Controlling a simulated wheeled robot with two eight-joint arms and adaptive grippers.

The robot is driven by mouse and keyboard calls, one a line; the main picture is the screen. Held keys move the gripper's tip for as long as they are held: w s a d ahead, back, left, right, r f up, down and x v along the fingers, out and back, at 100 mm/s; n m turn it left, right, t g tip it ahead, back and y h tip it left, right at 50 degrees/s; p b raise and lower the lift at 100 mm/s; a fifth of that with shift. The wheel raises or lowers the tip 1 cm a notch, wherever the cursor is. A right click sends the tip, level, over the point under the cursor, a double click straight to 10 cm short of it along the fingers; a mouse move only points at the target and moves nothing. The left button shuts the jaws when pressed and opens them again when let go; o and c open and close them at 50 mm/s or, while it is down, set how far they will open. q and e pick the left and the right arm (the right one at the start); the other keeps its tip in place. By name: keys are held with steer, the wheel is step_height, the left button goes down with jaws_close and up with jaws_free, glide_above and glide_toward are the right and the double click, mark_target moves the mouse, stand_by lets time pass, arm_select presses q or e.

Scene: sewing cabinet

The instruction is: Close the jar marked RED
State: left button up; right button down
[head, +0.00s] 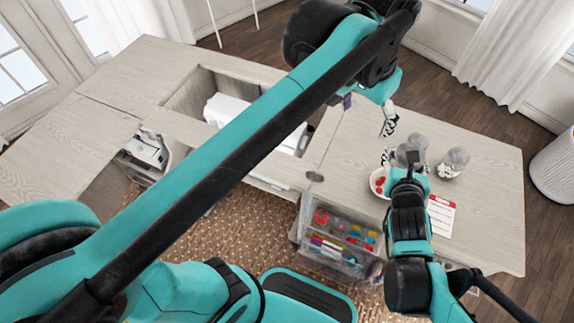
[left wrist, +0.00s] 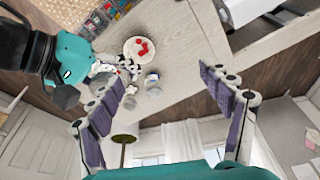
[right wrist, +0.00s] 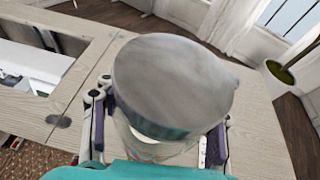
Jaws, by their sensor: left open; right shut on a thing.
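My right gripper (head: 404,165) is shut on a jar with a round grey top (right wrist: 175,85), which fills the middle of the right wrist view. The jar's clear lower part shows below the top; its marking cannot be read. In the head view, grey round tops (head: 418,141) cluster at this gripper, partly hidden by it. Another grey-topped jar (head: 455,160) stands to their right on the table. My left gripper (head: 388,122) is open and empty, above and beyond the jars. Its spread fingers (left wrist: 165,85) show in the left wrist view. No RED marking is readable.
A white dish (head: 376,185) with red pieces stands left of the right gripper. A paper with a red header (head: 441,215) lies to the right. Clear drawers (head: 340,240) stand below the front edge. The cabinet top has an opening with a white box (head: 228,108).

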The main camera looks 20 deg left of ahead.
arm_select(q)
steer(key=s+a+f+n+t, duration=0.2)
steer(key=s+a+f, duration=0.2)
steer(key=a+f, duration=0.2)
steer(key=s+a+f+n+t+y, duration=0.1)
steer(key=s+a+f, duration=0.4)
steer(key=f, duration=0.5)
steer(key=a+n+t, duration=0.1)
steer(key=a, duration=0.1)
steer(key=shift+a+n+t, duration=0.3)
steer(key=shift+n, duration=0.1)
steer(key=shift+s, duration=0.1)
